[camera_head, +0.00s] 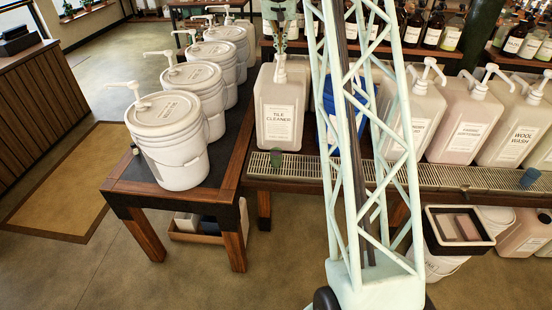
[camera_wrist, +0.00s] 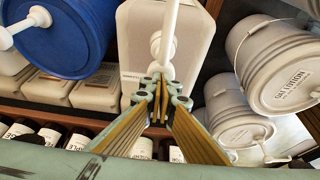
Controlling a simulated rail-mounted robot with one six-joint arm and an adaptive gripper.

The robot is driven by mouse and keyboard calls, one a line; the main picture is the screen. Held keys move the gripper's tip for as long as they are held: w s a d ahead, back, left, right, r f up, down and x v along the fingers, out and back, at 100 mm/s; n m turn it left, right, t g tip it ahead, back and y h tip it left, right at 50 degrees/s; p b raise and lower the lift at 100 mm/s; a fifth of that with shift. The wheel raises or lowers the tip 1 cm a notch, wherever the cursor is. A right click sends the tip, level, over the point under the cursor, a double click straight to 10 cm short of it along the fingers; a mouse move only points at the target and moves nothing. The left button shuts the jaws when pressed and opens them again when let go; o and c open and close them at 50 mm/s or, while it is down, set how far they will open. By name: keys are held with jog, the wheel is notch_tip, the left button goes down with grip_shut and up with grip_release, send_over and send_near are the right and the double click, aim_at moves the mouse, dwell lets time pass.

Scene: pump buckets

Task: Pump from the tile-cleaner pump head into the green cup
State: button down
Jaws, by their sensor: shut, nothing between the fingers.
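The tile-cleaner container (camera_head: 279,110) is a white jug labelled "TILE CLEANER" at the table's front edge. Its white pump head (camera_head: 280,68) sits on top, directly under my gripper (camera_head: 280,50). In the wrist view, my gripper (camera_wrist: 158,88) has its fingers together and empty at the white pump head (camera_wrist: 168,42); I cannot tell whether they touch it. The container (camera_wrist: 133,50) lies behind it in that view. The small green cup (camera_head: 276,158) stands upright on the drip grate in front of the container. The cup's inside is too small to judge.
A row of white pump buckets (camera_head: 168,128) stands to the left. A blue drum (camera_head: 331,108) is just right of the tile cleaner, partly behind my arm. More pump jugs (camera_head: 468,120) line the right. A blue cup (camera_head: 529,177) stands on the drip grate (camera_head: 460,178).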

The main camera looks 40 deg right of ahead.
jog(key=shift+r+p, duration=1.05)
jog(key=shift+r, duration=0.95)
jog(key=shift+r+p, duration=1.5)
jog(key=shift+r, duration=1)
